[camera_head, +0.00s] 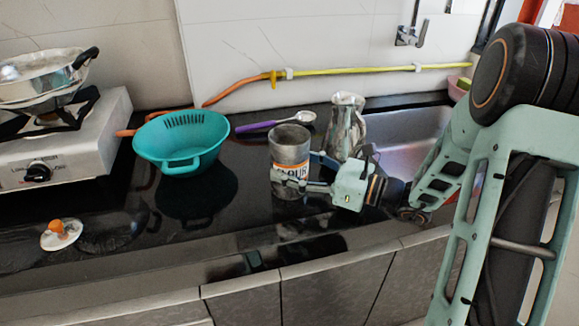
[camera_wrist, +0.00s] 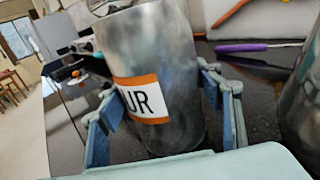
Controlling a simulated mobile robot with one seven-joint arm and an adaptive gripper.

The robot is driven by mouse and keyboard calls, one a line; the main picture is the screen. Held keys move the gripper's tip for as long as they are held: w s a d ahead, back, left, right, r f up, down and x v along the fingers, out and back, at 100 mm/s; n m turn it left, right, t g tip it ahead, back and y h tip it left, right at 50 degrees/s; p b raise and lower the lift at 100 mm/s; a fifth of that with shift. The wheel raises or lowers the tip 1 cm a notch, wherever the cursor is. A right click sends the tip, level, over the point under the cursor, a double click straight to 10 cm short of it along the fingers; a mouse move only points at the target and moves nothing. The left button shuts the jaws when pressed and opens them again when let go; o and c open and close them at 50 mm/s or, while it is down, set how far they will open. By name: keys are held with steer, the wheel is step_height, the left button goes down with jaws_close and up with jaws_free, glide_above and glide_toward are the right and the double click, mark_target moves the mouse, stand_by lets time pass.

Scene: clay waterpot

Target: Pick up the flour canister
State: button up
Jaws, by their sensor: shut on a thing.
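The flour canister (camera_head: 290,150) is a grey metal cylinder with a white and orange label, standing upright near the middle of the black counter in the head view. In the wrist view the canister (camera_wrist: 165,60) fills the middle, with the letters "UR" showing. My gripper (camera_head: 292,172) comes from the right with one finger across the label and the other on the far side. In the wrist view its blue finger pads (camera_wrist: 158,112) flank the canister on both sides. It is shut on the canister. I cannot tell whether the canister's base touches the counter.
A metal pitcher (camera_head: 345,125) stands close behind to the right, beside the sink (camera_head: 405,130). A purple-handled spoon (camera_head: 270,125) lies behind. A teal colander (camera_head: 181,145) and a gas stove (camera_head: 60,140) are left. The counter's front left is mostly clear, apart from a small orange-knobbed lid (camera_head: 60,234).

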mark_target(292, 150)
steer(key=c, duration=0.8)
steer(key=shift+c, duration=0.4)
steer(key=shift+r, duration=0.15)
steer(key=shift+r, duration=0.2)
step_height(292, 150, up, 3)
steer(key=shift+s+d+r+p, duration=0.1)
steer(key=shift+s+r+p, duration=0.1)
steer(key=shift+p, duration=0.55)
steer(key=s+d+r+p, duration=0.4)
steer(key=s+r, duration=0.5)
steer(key=s, duration=0.3)
steer(key=shift+s+d, duration=0.3)
steer(key=shift+d, duration=0.25)
